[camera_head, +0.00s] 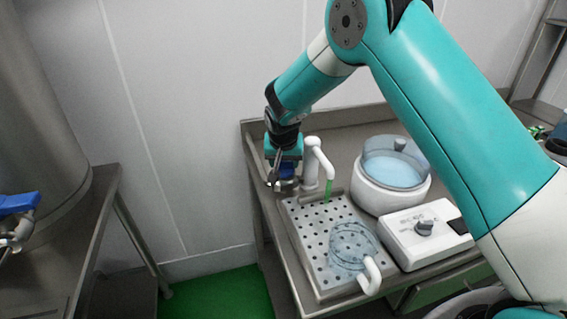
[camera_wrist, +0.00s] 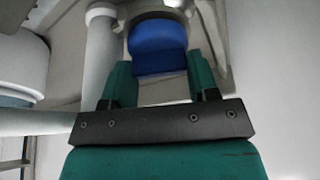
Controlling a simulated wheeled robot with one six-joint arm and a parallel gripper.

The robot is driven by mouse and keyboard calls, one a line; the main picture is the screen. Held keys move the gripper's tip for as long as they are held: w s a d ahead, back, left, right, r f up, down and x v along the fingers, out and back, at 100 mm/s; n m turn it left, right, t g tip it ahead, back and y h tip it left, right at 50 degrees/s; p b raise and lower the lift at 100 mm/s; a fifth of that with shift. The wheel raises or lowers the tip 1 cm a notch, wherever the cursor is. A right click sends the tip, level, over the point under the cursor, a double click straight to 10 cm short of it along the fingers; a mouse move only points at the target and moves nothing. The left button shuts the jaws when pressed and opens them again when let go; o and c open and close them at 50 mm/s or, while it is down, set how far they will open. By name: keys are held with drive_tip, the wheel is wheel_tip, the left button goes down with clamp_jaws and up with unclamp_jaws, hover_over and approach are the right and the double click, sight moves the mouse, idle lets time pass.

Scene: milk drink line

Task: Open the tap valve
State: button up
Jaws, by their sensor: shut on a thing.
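The tap is a white post with a curved spout (camera_head: 312,162) at the back left of the steel counter in the head view. Its blue valve handle (camera_head: 286,184) sits low, just left of the post, and is partly covered by my gripper (camera_head: 282,171). In the wrist view the blue handle (camera_wrist: 158,45) lies between the two green fingers of my gripper (camera_wrist: 160,78), which is shut on it. The white tap post (camera_wrist: 100,60) stands just left of the fingers. A short green piece (camera_head: 329,190) shows under the spout's end.
A white round pot (camera_head: 392,193) with a clear cover and a white box with a knob (camera_head: 424,236) stand right. Another blue handle (camera_head: 18,203) is far left.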

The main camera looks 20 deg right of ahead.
drive_tip(key=shift+n, duration=0.6)
drive_tip(key=shift+y, duration=0.3)
drive_tip(key=o, duration=0.9)
drive_tip(key=b+v, duration=0.3)
drive_tip(key=v, duration=1.4)
drive_tip(key=shift+r, duration=0.2)
drive_tip(key=shift+s, duration=0.15)
